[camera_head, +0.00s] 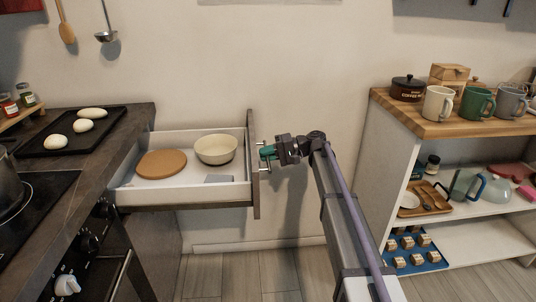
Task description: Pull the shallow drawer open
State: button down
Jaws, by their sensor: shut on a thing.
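The shallow drawer (190,192) stands pulled out from the dark counter on the left, so its white inside shows. A round brown board (162,164) and a cream bowl (216,150) sit in it. The drawer's dark front panel (254,180) faces right, seen almost edge-on. My gripper (266,152) is at the upper right side of this panel, with its green fingers shut on the drawer's handle (263,170). The fingers hide part of the handle.
A dark tray (60,142) with several pale dough pieces lies on the counter, near a stovetop (40,205). On the right, a wood-topped shelf unit (400,113) holds mugs and other items. Bare floor (235,272) lies between counter and shelf.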

jog(key=c, duration=1.2)
grip_release()
jog(key=p+v, duration=0.2)
jog(key=v, duration=0.8)
jog(key=shift+d+r, duration=0.15)
jog(key=shift+d, duration=0.2)
jog(key=shift+w, duration=0.1)
